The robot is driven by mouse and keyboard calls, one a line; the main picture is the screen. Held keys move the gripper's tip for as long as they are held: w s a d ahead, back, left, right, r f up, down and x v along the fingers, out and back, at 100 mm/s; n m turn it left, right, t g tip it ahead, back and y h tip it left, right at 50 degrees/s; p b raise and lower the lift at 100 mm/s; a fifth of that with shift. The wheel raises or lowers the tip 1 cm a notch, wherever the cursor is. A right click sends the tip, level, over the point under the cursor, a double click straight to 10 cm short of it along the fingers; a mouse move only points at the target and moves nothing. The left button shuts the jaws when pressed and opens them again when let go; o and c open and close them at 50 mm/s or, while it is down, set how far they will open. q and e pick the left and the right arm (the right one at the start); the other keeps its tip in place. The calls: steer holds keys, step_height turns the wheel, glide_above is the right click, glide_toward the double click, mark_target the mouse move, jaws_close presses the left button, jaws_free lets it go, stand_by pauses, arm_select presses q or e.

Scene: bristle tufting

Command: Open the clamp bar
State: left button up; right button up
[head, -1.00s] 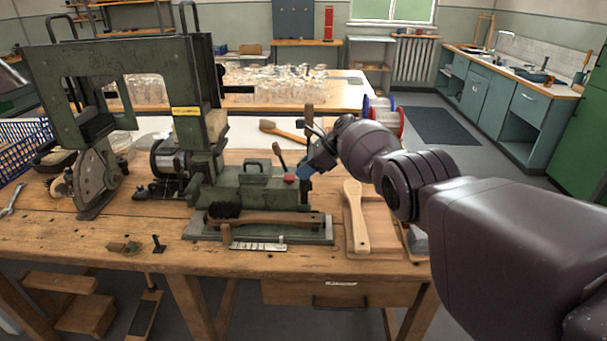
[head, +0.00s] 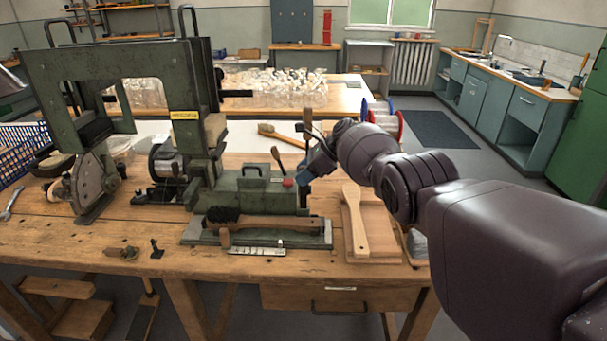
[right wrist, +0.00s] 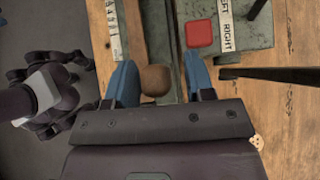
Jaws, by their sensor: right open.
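The green tufting machine (head: 245,185) stands on the wooden bench. A long brown bar, which looks like the clamp bar (head: 275,218), lies along the front of its bed. My right gripper (head: 303,180) is at the right end of the bed, near the red button (head: 287,183). In the right wrist view my right gripper (right wrist: 158,65) has its blue fingers apart. A round brown knob (right wrist: 156,80) shows between them, with gaps on both sides; whether it belongs to the bar is unclear. The red button (right wrist: 199,33) is just beyond the right finger. My left gripper is not in view.
A wooden paddle (head: 356,215) lies on a board right of the machine. A ruler strip (head: 255,250) is at the bed's front edge. A dark lever (right wrist: 270,74) stands right of the fingers.

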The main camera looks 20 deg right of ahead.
steer(key=p+v, duration=0.3)
steer(key=v, duration=0.7)
steer(key=shift+d+r, duration=0.2)
steer(key=shift+d, duration=0.05)
steer(key=shift+s, duration=0.1)
